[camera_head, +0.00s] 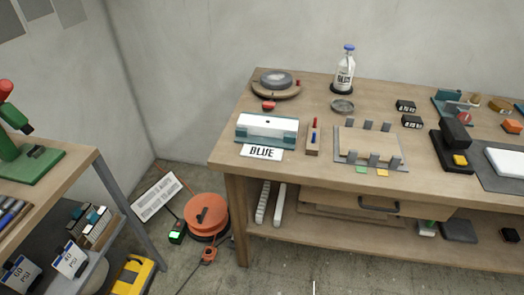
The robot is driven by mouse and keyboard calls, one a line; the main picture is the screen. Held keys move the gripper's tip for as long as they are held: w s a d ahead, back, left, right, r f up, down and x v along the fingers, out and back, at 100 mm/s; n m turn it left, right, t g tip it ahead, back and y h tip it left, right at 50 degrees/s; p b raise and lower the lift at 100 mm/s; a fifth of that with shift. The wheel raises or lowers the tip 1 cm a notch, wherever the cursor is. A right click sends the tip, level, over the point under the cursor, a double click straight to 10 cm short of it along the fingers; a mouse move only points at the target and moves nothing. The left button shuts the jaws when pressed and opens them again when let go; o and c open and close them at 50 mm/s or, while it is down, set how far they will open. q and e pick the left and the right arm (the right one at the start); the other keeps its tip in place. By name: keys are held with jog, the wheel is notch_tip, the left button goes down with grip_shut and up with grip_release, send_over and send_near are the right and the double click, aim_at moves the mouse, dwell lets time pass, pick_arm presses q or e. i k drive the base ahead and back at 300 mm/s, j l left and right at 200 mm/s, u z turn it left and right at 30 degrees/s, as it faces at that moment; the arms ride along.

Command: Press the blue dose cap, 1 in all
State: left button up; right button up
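A clear bottle (344,75) with a white label stands upright on a dark round base at the back of the wooden table. A blue cap (349,47) sits on top of its neck. The label's writing is too small to read surely. A white card (262,153) reading "BLUE" lies at the table's front left, before a white and teal device (266,129). Neither of my grippers is in view.
A grey clamp plate (400,164) is nearer. An orange reel (206,212) is on the floor. A green press (25,165) stands at left.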

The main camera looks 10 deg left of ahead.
aim_at(349, 47)
jog(key=i+l, duration=0.1)
jog(key=i, duration=1.3)
